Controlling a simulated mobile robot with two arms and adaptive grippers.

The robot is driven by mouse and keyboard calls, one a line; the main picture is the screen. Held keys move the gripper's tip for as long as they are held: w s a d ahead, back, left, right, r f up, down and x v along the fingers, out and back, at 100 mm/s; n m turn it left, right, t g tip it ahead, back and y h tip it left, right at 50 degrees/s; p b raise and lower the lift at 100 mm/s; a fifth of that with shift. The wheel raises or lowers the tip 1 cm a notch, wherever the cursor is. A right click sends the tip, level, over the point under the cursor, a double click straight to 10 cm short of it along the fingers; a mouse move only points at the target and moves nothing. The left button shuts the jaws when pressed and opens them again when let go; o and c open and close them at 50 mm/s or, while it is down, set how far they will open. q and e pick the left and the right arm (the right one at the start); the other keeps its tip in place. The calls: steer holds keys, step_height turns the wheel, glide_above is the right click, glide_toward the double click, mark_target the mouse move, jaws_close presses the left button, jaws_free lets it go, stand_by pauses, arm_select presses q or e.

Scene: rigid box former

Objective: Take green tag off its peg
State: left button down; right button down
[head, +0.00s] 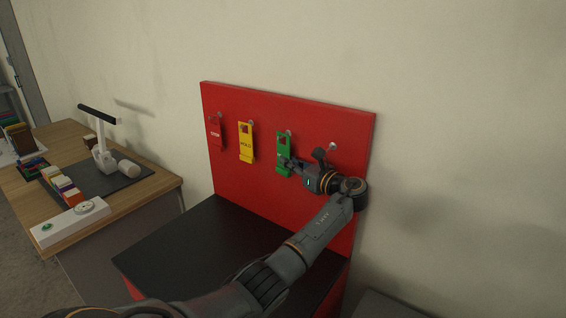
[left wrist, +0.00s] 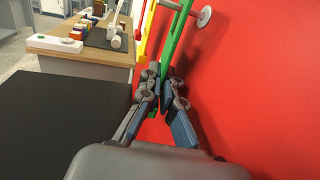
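The green tag (head: 283,153) hangs upright on its peg on the red board (head: 350,125), its hole at the peg's end. In the left wrist view the green tag (left wrist: 179,35) runs down between the fingers, with the peg (left wrist: 204,16) crossing behind its upper part. My left gripper (head: 288,163) reaches in from the right at the tag's lower part. In the left wrist view its fingers (left wrist: 162,82) are close together with the tag's lower end between them, and look shut on it. The tag's bottom is partly hidden. My right gripper is out of view.
A yellow tag (head: 246,143) and a red tag (head: 214,132) hang to the left. A bare peg (head: 333,146) is to the right. A black shelf (head: 185,240) lies below. A wooden table (head: 160,180) with a lamp-like stand (head: 103,155) is at left.

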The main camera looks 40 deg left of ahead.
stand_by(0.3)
arm_select(q)
steer(key=shift+r+b, duration=0.5)
steer(key=shift+r, duration=0.05)
steer(key=shift+s+r, duration=0.1)
steer(key=shift+s, duration=0.1)
steer(key=s+d+b, duration=0.2)
steer(key=s+b, duration=0.2)
steer(key=s, duration=1.3)
steer(key=shift+s, duration=0.3)
